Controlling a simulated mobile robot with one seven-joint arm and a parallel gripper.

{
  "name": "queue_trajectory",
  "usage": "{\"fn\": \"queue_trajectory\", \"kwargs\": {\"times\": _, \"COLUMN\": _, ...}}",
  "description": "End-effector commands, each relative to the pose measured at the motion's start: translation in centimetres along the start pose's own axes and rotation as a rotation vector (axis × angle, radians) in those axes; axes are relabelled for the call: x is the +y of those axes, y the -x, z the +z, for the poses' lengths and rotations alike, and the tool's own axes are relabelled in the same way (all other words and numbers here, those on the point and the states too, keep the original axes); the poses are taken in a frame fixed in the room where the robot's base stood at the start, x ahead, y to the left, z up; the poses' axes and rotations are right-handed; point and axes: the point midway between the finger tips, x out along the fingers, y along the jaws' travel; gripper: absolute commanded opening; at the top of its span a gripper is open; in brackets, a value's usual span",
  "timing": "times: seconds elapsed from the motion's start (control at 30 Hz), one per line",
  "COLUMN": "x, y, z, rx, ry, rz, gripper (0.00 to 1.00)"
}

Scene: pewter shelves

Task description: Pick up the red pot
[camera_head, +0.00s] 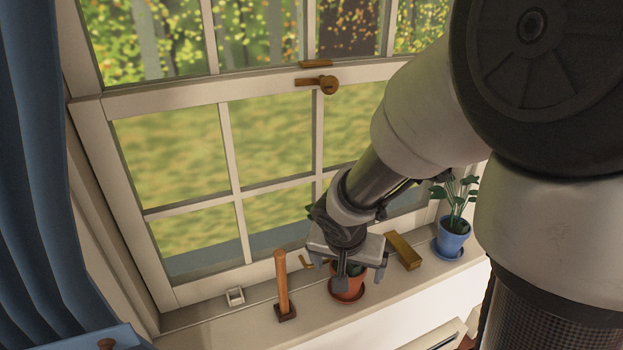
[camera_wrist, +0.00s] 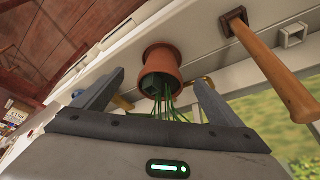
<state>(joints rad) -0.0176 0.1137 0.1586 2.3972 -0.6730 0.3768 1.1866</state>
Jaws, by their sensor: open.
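The red pot (camera_head: 350,289) is a terracotta plant pot standing on a saucer on the window sill. It is partly hidden behind my gripper (camera_head: 344,278) in the head view. In the wrist view the red pot (camera_wrist: 160,62) shows at upper middle, with green stems reaching from it toward the camera. My gripper (camera_wrist: 158,80) is open there, one finger on each side of the stems, with the pot centred between and a little beyond the fingertips. I see no finger clearly touching the pot.
A wooden-handled tool (camera_head: 282,285) stands on the sill left of the pot. A small pale square object (camera_head: 235,297) is further left. A brown block (camera_head: 404,250) and a blue potted plant (camera_head: 452,238) are to the right. The window (camera_head: 180,160) is close behind.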

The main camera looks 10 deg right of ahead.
Motion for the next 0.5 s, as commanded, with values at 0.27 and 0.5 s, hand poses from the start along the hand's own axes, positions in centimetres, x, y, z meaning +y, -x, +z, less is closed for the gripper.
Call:
{"fn": "queue_trajectory", "kwargs": {"times": 0.27, "x": 0.0, "y": -4.3, "z": 0.1, "rx": 0.0, "ry": 0.0, "rz": 0.001, "gripper": 0.9}}
{"fn": "queue_trajectory", "kwargs": {"times": 0.5, "x": -0.2, "y": -6.5, "z": 0.0, "rx": -0.002, "ry": 0.001, "rz": 0.0, "gripper": 0.9}}
